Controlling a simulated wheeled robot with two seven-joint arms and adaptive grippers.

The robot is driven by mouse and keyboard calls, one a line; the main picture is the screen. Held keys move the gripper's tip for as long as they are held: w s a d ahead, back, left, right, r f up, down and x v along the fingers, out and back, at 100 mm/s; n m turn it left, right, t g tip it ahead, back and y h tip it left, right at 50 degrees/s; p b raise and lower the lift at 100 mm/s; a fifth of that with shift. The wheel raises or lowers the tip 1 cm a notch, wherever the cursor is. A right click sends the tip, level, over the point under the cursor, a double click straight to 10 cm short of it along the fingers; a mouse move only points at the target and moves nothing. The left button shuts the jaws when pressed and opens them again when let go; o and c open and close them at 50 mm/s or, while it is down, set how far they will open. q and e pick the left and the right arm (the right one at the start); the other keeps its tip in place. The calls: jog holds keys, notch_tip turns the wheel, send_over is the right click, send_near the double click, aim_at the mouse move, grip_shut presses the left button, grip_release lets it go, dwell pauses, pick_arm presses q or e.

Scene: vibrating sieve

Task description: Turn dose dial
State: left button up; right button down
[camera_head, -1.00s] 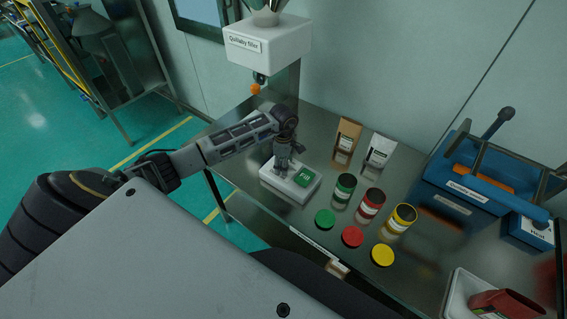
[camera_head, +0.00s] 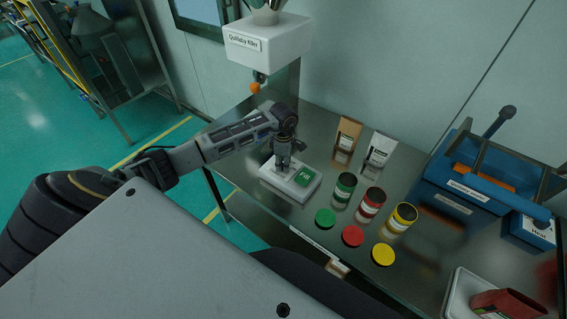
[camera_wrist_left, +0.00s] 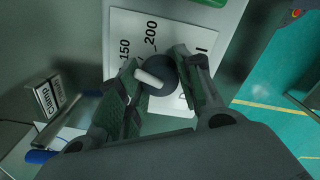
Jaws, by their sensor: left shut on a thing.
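The dose dial (camera_wrist_left: 158,84) is a dark round knob with a white pointer bar, on a white label plate (camera_wrist_left: 178,35) marked 150 and 200. In the left wrist view my left gripper (camera_wrist_left: 158,76) has its two fingers on either side of the dial, shut on it. The pointer lies slanted, and part of the plate's lettering is hidden by the fingers. In the head view my left gripper (camera_head: 282,160) points down onto the white control box (camera_head: 309,193), which has a green Fill button (camera_head: 305,177). The dial is hidden there. My right gripper is not in view.
The filler (camera_head: 268,45) stands behind the box. Green, red and yellow jars (camera_head: 371,205) with loose lids (camera_head: 352,237) stand to the right, with two pouches (camera_head: 347,140) behind. A blue sealer (camera_head: 467,190) is farther right.

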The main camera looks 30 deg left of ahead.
pick_arm(q)
jog(key=n+b, duration=0.1)
jog(key=n, duration=0.2)
jog(key=shift+n+b, duration=0.3)
jog(key=n+b, duration=0.1)
jog(key=n, duration=0.3)
jog(key=shift+n+b, duration=0.3)
jog(key=shift+n, duration=0.1)
jog(key=n+b, duration=0.1)
jog(key=n, duration=0.3)
jog(key=shift+n, duration=2)
jog(key=shift+n+b, duration=0.3)
jog(key=o, duration=1)
jog(key=shift+o, duration=0.2)
jog(key=shift+r, duration=0.1)
notch_tip(320, 180, up, 12)
